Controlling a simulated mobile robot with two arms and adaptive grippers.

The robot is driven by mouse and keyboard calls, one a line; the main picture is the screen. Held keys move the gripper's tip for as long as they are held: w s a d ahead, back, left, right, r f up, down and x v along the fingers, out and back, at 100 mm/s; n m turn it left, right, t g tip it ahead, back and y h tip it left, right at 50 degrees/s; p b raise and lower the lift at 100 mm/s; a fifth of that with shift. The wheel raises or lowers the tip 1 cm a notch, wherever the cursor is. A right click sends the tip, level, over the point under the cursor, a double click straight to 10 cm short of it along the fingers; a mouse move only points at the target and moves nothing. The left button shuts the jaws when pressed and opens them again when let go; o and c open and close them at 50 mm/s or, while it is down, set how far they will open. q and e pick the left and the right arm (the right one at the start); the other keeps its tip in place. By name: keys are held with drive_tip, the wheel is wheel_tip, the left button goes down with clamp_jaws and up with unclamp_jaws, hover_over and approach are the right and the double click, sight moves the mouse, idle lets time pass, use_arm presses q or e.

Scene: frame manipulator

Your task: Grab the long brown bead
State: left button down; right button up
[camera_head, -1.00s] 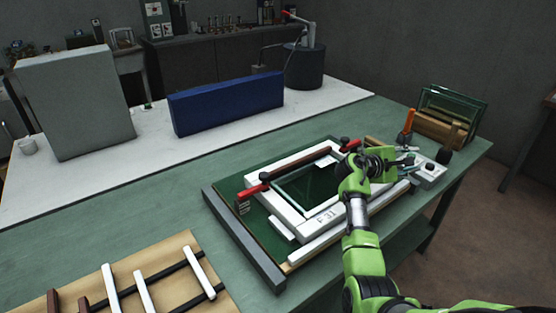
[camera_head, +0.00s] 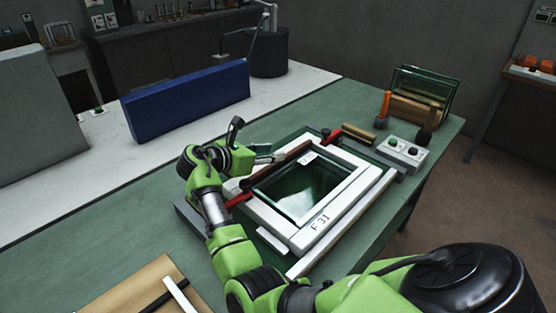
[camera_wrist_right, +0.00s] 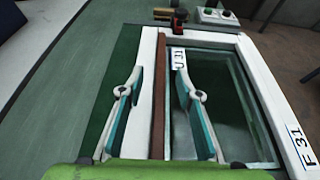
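The long brown bead (camera_head: 295,151) lies along the back-left side of the white frame marked F 31 (camera_head: 308,243). My right gripper (camera_head: 266,155) is over that side in the head view, and its arm hides part of the area. In the right wrist view the bead (camera_wrist_right: 159,88) runs lengthwise between the two teal fingers of my right gripper (camera_wrist_right: 160,80). The fingers are spread, with a gap on each side of the bead. The frame holds a dark glass pane (camera_head: 300,190). My left gripper does not show.
Red-handled clamps sit at the frame's corners, one at the back (camera_head: 331,136) and one at the left (camera_head: 239,200). A button box (camera_head: 403,152), an orange-handled tool (camera_head: 384,108) and a glass rack (camera_head: 425,92) stand at the right. A blue block (camera_head: 188,98) stands behind.

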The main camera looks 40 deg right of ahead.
sight(293, 151)
drive_tip(key=x, duration=0.4)
drive_tip(key=shift+d, duration=0.1)
drive_tip(key=shift+d+f+p, duration=0.15)
drive_tip(key=shift+d+p, duration=0.2)
drive_tip(key=shift+d, duration=0.1)
drive_tip(key=p+x, duration=0.1)
drive_tip(key=x, duration=0.3)
drive_tip(key=shift+s+d+f, duration=0.1)
drive_tip(key=shift+d+f, duration=0.05)
drive_tip(key=shift+f, duration=0.05)
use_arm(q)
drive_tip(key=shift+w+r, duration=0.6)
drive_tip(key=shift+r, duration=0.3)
use_arm(e)
drive_tip(key=shift+f, duration=0.1)
drive_tip(key=shift+s+f, duration=0.1)
clamp_jaws()
